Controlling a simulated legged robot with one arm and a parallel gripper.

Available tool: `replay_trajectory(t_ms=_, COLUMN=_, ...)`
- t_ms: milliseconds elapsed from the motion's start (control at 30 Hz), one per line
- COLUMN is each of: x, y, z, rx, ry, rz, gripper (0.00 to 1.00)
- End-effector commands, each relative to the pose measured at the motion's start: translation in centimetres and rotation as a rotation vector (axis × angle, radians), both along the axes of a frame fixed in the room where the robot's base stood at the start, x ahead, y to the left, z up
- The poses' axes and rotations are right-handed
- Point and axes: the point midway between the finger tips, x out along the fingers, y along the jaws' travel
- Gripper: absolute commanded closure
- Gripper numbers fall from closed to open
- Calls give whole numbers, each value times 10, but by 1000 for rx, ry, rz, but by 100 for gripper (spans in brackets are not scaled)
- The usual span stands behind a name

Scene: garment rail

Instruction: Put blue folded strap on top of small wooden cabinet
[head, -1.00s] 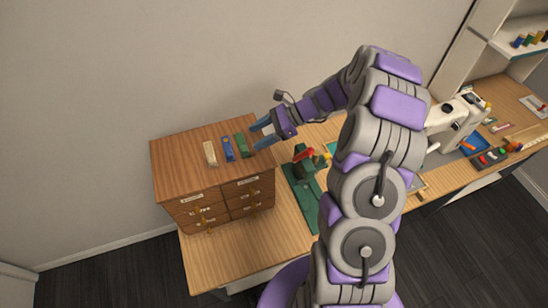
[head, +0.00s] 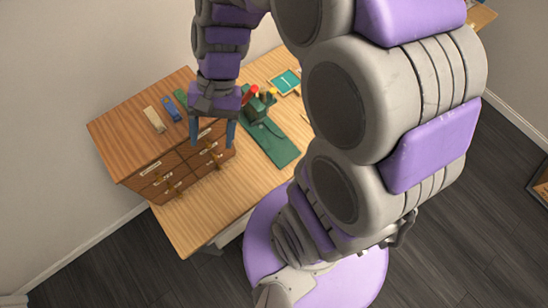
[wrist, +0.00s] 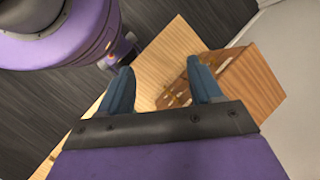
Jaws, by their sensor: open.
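The small wooden cabinet (head: 122,130) stands on the left part of the bench in the head view, with labelled drawers on its front. The blue folded strap (head: 170,108) lies on the cabinet top, between a cream strap (head: 154,119) and a green one (head: 182,97) that my arm partly hides. My gripper (head: 212,145) is open and empty, pointing down at the cabinet's drawer front side, apart from the strap. In the wrist view, my gripper's fingers (wrist: 159,67) are spread with nothing between them, and the cabinet (wrist: 255,88) shows at the right.
A green mat (head: 278,148) with a dark green device and red part (head: 254,95) lies right of the cabinet. A teal tray (head: 286,82) sits farther back. Bare bench (head: 200,215) lies in front of the cabinet, above a dark floor.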

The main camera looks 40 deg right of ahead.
Motion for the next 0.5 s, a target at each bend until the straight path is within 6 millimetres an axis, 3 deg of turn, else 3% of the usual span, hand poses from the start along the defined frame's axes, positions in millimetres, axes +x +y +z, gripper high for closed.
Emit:
replay_trajectory(t_ms=100, x=-36, y=-11, z=7, rx=-76, ry=-63, rz=134, gripper=35)
replay_trajectory(t_ms=300, x=-88, y=-34, z=12, rx=-202, ry=-152, rz=345, gripper=35)
replay_trajectory(t_ms=500, x=-121, y=-56, z=13, rx=-291, ry=-202, rz=482, gripper=35)
